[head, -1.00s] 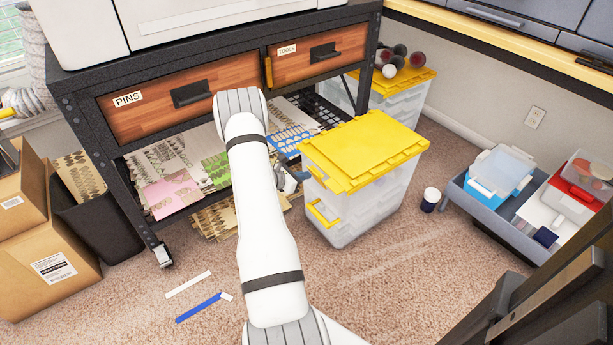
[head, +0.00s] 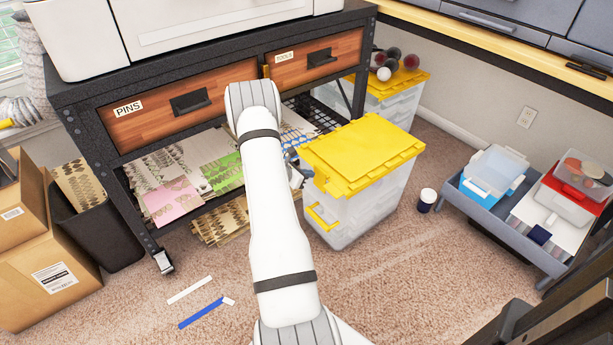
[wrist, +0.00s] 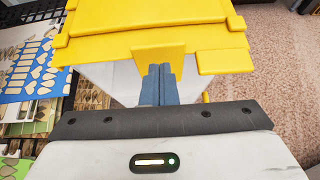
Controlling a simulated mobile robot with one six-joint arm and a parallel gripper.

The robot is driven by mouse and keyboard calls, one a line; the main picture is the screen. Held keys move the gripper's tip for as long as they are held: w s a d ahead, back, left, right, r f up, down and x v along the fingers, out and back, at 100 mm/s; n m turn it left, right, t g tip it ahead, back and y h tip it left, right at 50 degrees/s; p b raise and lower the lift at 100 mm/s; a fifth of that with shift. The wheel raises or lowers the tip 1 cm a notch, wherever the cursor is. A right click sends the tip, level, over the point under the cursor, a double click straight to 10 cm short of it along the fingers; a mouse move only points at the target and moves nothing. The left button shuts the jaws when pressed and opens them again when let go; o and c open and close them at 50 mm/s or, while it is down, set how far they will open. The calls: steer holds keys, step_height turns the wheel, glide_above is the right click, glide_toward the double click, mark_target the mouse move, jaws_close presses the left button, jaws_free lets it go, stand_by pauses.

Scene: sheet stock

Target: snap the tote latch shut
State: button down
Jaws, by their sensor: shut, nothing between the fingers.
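The clear tote with a yellow lid (head: 365,153) stands on the carpet right of my arm; the lid also fills the top of the wrist view (wrist: 150,15). A yellow flap, which looks like the latch (wrist: 172,57), sticks out from the lid's near edge in the wrist view. My gripper (wrist: 160,72) is shut and empty, its fingertips at or just beside the flap; whether they touch it I cannot tell. In the head view my gripper (head: 296,177) is partly hidden beside the tote's left side. A yellow handle-like piece (head: 320,217) shows lower on that side.
The workbench (head: 75,120) with its sheet-filled lower shelf stands left of and behind the tote. A second yellow-lidded tote (head: 392,100) is behind. The carpet in front is mostly clear.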

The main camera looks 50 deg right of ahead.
steer(key=p+v, duration=0.2)
steer(key=v, duration=1.1)
steer(key=shift+r, duration=0.15)
steer(key=shift+r, duration=0.1)
steer(key=s+a+r+m+y+p, duration=0.2)
steer(key=a+r+m+p, duration=0.4)
steer(key=r, duration=0.6)
steer(key=s+a+r+m+y+p, duration=0.1)
steer(key=a+r+p, duration=0.2)
steer(key=a+r, duration=0.75)
steer(key=s+a+r+m+t+y+p, duration=0.2)
steer(key=s+a+r+m+y+p, duration=0.2)
steer(key=a+r, duration=0.7)
steer(key=s+a+r+m+t+y+p, duration=0.3)
steer(key=s+a+r+p, duration=0.6)
steer(key=r, duration=0.5)
steer(key=a+m+y, duration=0.1)
steer(key=a, duration=0.1)
steer(key=shift+s+a+r, duration=0.15)
steer(key=shift+a+r, duration=0.1)
steer(key=shift+r, duration=0.15)
